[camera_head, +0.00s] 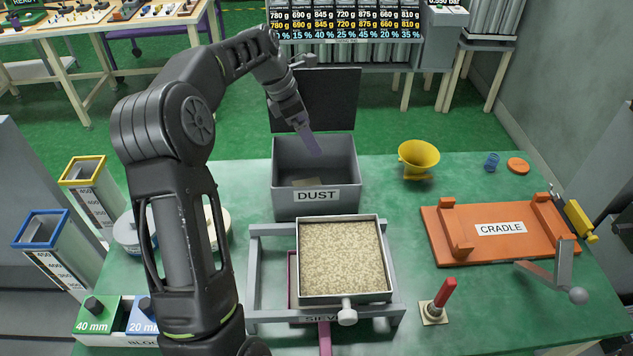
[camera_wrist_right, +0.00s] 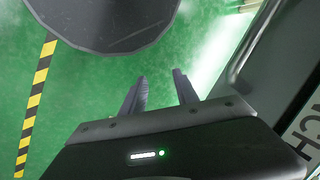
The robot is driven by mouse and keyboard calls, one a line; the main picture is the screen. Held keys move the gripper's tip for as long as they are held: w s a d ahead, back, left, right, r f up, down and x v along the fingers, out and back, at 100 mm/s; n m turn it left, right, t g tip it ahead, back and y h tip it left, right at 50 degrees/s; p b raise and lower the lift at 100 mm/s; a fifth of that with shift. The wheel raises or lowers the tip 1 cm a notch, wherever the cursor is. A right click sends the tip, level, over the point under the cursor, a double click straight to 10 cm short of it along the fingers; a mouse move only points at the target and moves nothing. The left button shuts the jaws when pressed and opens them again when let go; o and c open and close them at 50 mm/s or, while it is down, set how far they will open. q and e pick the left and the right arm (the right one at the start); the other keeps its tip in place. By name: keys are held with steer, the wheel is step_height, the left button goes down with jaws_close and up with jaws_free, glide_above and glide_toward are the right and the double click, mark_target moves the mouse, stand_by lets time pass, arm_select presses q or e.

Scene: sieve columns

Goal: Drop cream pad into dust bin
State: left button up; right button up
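The grey dust bin (camera_head: 283,200), labelled DUST, stands at the back middle of the green bench with its dark lid (camera_head: 335,95) raised behind it. My left gripper (camera_head: 312,150) points down into the bin opening, above and apart from the pad. Its fingers overlap in this view, so their gap is unclear; no pad shows in them. My right gripper (camera_wrist_right: 159,78) is open and empty over the green floor, off the bench.
A sieve frame with a tray of beige grains (camera_head: 342,258) stands before the bin. A yellow funnel (camera_head: 418,156), an orange cradle (camera_head: 492,252) and a red-handled tool (camera_head: 441,300) are to the right. A dark round object (camera_wrist_right: 105,20) is near my right gripper.

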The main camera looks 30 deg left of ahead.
arm_select(q)
steer(key=v, duration=0.6)
steer(key=shift+r, duration=0.25)
steer(key=shift+s+a, duration=0.1)
steer(key=shift+s, duration=0.05)
stand_by(0.4)
